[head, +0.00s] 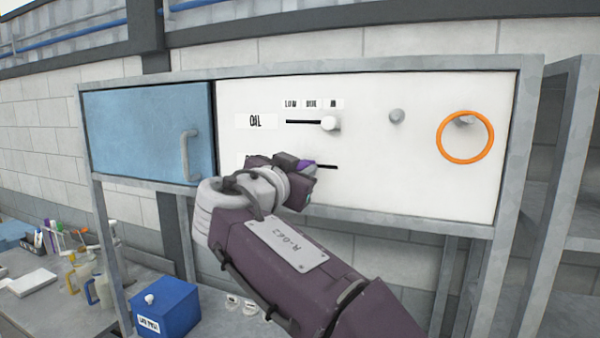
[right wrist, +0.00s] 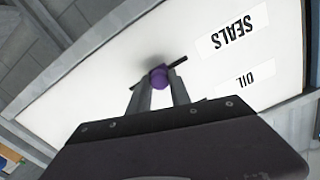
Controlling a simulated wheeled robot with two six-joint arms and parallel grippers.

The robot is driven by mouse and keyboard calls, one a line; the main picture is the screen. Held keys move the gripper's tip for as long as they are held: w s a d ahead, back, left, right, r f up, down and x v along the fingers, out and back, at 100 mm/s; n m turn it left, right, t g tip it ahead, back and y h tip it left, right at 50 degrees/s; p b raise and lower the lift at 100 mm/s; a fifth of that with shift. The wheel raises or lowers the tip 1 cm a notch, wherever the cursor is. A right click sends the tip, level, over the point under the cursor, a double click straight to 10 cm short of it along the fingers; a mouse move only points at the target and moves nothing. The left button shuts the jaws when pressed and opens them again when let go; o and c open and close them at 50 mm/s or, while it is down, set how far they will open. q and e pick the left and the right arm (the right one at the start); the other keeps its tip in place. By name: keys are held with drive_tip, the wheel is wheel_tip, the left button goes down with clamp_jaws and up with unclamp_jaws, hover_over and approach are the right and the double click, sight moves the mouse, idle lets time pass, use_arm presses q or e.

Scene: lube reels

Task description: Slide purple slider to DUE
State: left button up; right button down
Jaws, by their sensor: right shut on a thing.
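The purple slider (right wrist: 158,77) is a round knob on a dark slot (right wrist: 178,63) in the white panel. In the right wrist view it sits between the fingertips of my right gripper (right wrist: 157,88), which is shut on it, with slot showing on both sides. In the head view my right gripper (head: 305,172) covers most of the slider and the slot's left part; the slot's right end (head: 328,167) shows. The DUE label (head: 311,104) is the middle one of three small labels above the slots. A SEALS label (right wrist: 226,37) shows in the right wrist view. My left gripper is out of view.
A white knob (head: 330,123) sits at the right end of the upper slot, beside an OIL label (head: 256,121). An orange ring (head: 440,137) hangs on a peg at right; a bare grey peg (head: 396,116) is nearer. A blue door (head: 148,130) is left.

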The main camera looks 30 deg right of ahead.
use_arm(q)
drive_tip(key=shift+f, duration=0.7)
use_arm(e)
drive_tip(key=shift+s+d+r, duration=0.25)
drive_tip(key=shift+s, duration=0.05)
drive_tip(key=c, duration=1.2)
unclamp_jaws()
drive_tip(key=shift+f, duration=0.1)
use_arm(q)
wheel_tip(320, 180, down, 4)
drive_tip(key=b, duration=0.4)
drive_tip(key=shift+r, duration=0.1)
use_arm(e)
drive_tip(key=v, duration=0.9)
drive_tip(key=shift+a, duration=0.1)
